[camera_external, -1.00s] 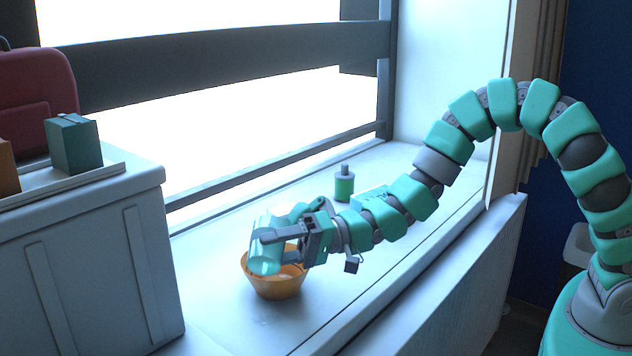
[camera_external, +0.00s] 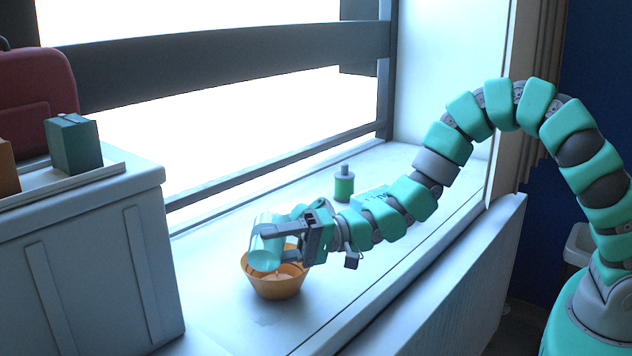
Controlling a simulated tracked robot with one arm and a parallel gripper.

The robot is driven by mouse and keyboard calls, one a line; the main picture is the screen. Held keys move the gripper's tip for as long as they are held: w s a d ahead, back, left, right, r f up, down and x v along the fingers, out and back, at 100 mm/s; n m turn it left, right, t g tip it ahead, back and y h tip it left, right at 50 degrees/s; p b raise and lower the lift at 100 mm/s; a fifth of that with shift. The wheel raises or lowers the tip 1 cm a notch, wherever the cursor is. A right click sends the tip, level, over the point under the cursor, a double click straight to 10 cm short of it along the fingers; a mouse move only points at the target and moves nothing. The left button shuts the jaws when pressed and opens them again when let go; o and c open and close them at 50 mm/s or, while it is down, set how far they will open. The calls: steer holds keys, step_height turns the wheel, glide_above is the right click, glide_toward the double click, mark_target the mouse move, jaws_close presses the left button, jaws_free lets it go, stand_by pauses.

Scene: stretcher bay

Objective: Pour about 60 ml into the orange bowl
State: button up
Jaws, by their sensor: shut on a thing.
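The orange bowl (camera_external: 277,289) stands on the white window ledge. My gripper (camera_external: 268,232) is shut on a clear cup (camera_external: 264,255) with teal liquid in it, directly above the bowl. The cup is tilted, and its lower end hangs over the bowl's inside. Some pale content shows inside the bowl, but I cannot tell how much it holds. One finger and part of the bowl's far rim are partly hidden by the cup.
A small bottle with a green label and grey cap (camera_external: 344,184) stands farther back on the ledge (camera_external: 215,250). A white cabinet (camera_external: 85,260) at left bears a teal box (camera_external: 73,145) and a red bag (camera_external: 35,95). The ledge in front of the bowl is clear.

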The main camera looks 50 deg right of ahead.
steer(key=shift+w+d+r+m+p, duration=0.2)
steer(key=shift+d+r+m+p, duration=0.15)
steer(key=shift+p, duration=0.5)
steer(key=shift+a+f, duration=0.1)
steer(key=shift+f, duration=0.1)
steer(key=n+b, duration=0.1)
steer(key=b, duration=0.2)
steer(key=shift+s+a+f, duration=0.3)
steer(key=shift+a, duration=0.1)
steer(key=shift+f+n+g+h, duration=0.15)
steer(key=shift+f+n+h, duration=0.3)
steer(key=shift+n, duration=0.35)
steer(key=shift+f+n+g+h, duration=0.15)
steer(key=shift+f+n+h, duration=0.3)
steer(key=shift+n, duration=0.3)
steer(key=shift+r+n+h, duration=0.4)
steer(key=shift+r+n, duration=0.1)
steer(key=shift+f+n, duration=0.3)
steer(key=shift+f, duration=0.05)
steer(key=shift+b, duration=0.3)
